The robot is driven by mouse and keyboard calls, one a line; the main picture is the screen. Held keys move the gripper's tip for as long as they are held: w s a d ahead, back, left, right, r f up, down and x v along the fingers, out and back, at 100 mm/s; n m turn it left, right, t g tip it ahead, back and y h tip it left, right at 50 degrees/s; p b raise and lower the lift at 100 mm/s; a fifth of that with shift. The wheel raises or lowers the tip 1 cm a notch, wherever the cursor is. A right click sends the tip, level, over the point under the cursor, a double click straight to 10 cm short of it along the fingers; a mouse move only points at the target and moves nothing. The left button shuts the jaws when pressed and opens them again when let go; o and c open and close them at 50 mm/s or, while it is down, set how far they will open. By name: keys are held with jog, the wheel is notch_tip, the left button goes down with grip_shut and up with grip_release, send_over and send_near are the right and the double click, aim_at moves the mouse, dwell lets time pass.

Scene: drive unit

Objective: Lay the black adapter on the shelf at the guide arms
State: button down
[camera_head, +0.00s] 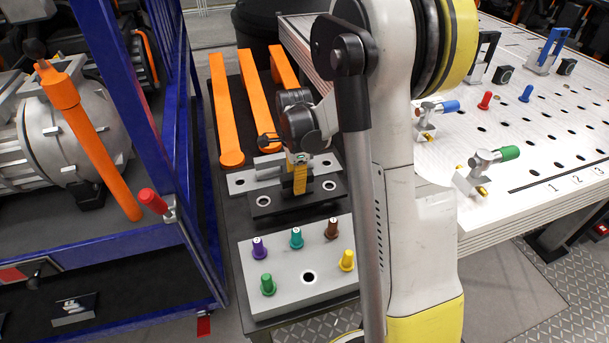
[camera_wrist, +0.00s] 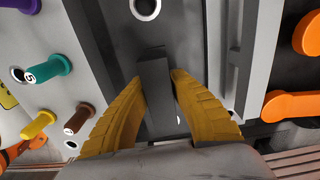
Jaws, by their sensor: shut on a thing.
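The black adapter (camera_head: 318,193) is a dark plate with round holes and a raised bar. It is at the middle of the dark shelf (camera_head: 206,150), between a grey plate and a grey block. My gripper (camera_head: 300,178) is over it with yellow fingers. In the wrist view my gripper (camera_wrist: 157,78) is shut on the raised bar of the black adapter (camera_wrist: 157,92), one finger on each side. I cannot tell whether the adapter touches the shelf. The orange guide arms (camera_head: 224,110) lie at the back of the shelf, partly hidden by my arm.
A grey block (camera_head: 290,262) with several coloured pegs stands in front of the adapter. A grey plate (camera_head: 240,182) lies right behind it. A blue frame (camera_head: 180,150) rises on the left. A white perforated table (camera_head: 540,150) with clamps is on the right.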

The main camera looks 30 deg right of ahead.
jog(key=shift+f+b, duration=1)
jog(key=shift+f, duration=0.95)
jog(key=shift+f, duration=0.15)
jog(key=c, duration=1.3)
grip_release()
